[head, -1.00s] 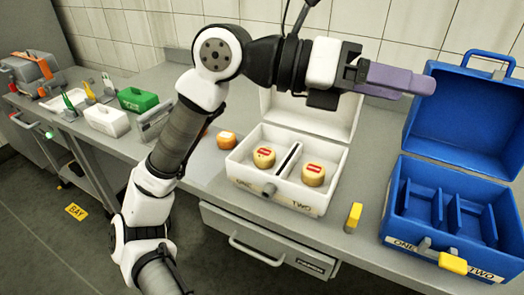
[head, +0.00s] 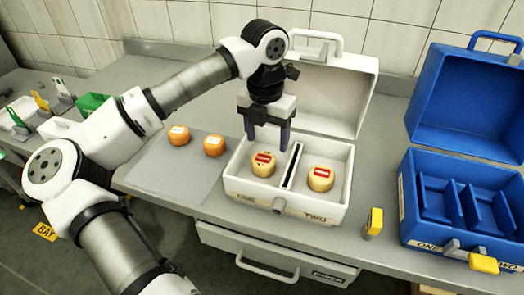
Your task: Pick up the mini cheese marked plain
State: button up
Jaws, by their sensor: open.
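Two pale yellow mini cheeses with red labels sit in the open white case (head: 290,212). One cheese (head: 263,164) is in the left compartment, marked ONE, and the other (head: 320,178) is in the right one, marked TWO. Two orange mini cheeses with whitish labels, a left one (head: 179,136) and a right one (head: 214,146), rest on a grey mat (head: 170,178) left of the case. The label words are too small to read. My gripper (head: 267,143) points down, open and empty, its purple fingers just above and behind the cheese in ONE.
An open blue case (head: 425,222) with empty divided compartments stands at the right. A yellow-topped latch or tag (head: 373,224) is on the counter between the cases. The white case's raised lid (head: 345,100) stands behind my gripper. Green and white boxes are at the far left.

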aim_at(264, 158)
jog(key=shift+w+a, duration=0.25)
jog(key=shift+a, duration=0.1)
jog(key=shift+w+a+f, duration=0.1)
jog(key=shift+f, duration=0.15)
jog(key=shift+f+p, duration=0.3)
jog(key=shift+f, duration=0.15)
jog(key=shift+s+f+p, duration=0.2)
jog(key=shift+f+p, duration=0.15)
jog(key=shift+f, duration=0.35)
jog(key=f+p, duration=0.1)
jog(key=f, duration=0.3)
jog(key=shift+s+d+f+p, duration=0.1)
jog(key=shift+d+f+p, duration=0.1)
jog(key=shift+f+p, duration=0.2)
jog(key=c, duration=0.8)
jog(key=shift+r, duration=0.1)
